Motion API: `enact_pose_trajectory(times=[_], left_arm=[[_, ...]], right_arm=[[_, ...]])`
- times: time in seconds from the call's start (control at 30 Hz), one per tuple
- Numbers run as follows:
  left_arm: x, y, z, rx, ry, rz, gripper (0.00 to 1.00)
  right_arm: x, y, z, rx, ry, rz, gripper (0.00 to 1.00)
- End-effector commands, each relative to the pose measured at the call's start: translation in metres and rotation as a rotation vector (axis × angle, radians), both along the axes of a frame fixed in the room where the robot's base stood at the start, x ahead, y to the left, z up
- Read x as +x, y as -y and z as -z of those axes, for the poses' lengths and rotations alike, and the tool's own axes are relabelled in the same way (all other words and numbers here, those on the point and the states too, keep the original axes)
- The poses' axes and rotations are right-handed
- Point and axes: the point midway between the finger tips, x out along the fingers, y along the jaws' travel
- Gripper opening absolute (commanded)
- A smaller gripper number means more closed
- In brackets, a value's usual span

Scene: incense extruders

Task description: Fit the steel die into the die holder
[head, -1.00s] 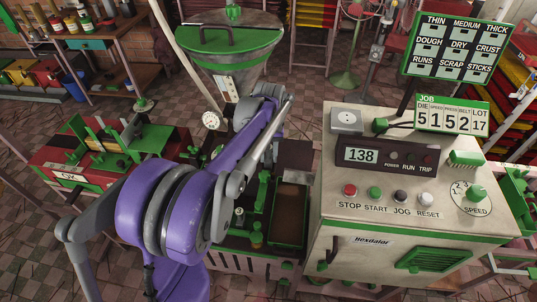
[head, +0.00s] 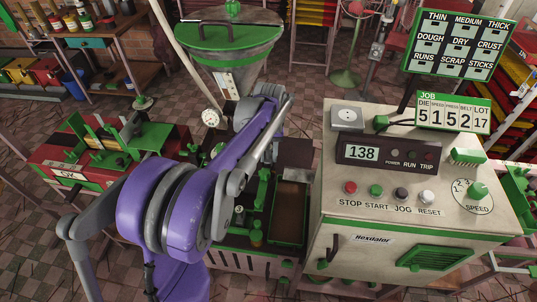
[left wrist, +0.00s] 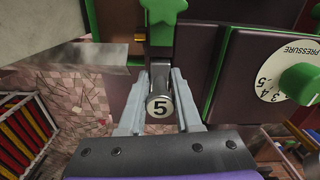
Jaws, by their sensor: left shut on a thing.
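In the left wrist view my left gripper (left wrist: 158,112) is shut on the steel die (left wrist: 160,106), a small bright cylinder with a black 5 on its pale end face. The die lies between the two grey fingers, its far end against or close to a dark part below a green star-shaped knob (left wrist: 163,10). I cannot tell whether the die is inside the die holder; the holder is not clearly distinguishable. In the head view my purple left arm hides the fingers, the die and much of the extruder front. My right gripper is not in view.
The pressure dial (left wrist: 298,80) is close on the right in the wrist view. In the head view the control cabinet (head: 345,225) stands right of my arm, the green-lidded hopper (head: 229,38) behind it, and a red-and-green bench unit (head: 70,170) at left.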

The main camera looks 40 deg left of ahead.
Motion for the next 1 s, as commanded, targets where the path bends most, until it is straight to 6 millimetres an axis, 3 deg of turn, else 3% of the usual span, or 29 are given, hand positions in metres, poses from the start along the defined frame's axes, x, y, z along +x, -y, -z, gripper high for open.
enact_pose_trajectory(times=[0.2,0.23,0.4,0.87,1.0], left_arm=[[0.0,0.0,0.002,0.0,0.0,0.0,0.0],[0.0,0.0,0.001,0.0,0.0,0.0,0.36],[0.0,0.0,0.002,0.0,-0.001,0.0,0.67],[-0.001,-0.002,0.002,0.003,-0.003,-0.001,0.68],[-0.001,-0.001,-0.008,0.002,-0.002,-0.001,0.68]], right_arm=[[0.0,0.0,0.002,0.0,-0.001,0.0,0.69],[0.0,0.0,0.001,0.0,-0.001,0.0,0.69],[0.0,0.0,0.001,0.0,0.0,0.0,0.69],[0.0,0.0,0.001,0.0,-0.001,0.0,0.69],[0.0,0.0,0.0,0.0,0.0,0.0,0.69]])
